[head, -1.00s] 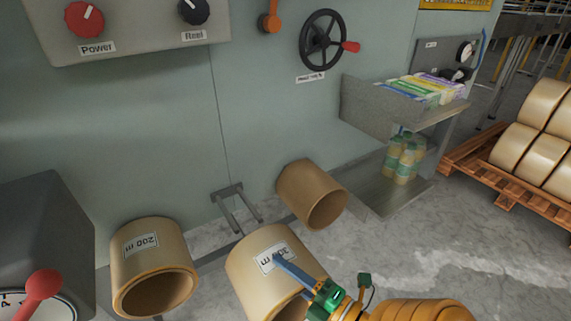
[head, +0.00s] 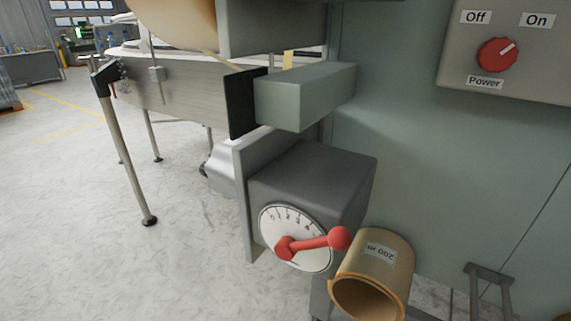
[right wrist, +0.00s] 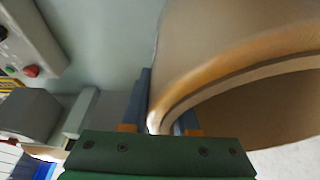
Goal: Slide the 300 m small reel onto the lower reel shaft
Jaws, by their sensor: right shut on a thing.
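In the right wrist view a large tan reel (right wrist: 225,45) fills the upper right, its hollow end facing the lower right. My right gripper (right wrist: 165,118) is shut on the wall of this reel, one blue finger outside and one inside the rim. No label shows on it now; the earlier head frame shows a label starting with 30 on the reel at this gripper. In the head view a tan reel labelled 200 m (head: 373,275) sits at the lower right, open end forward. I cannot make out the lower reel shaft for certain. My left gripper is not in view.
A grey box with a dial and red lever (head: 305,243) stands beside the 200 m reel. A two-rod bracket (head: 488,272) juts from the green panel at the lower right. A Power switch box (head: 510,50) is above. Open floor (head: 120,265) lies at the left.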

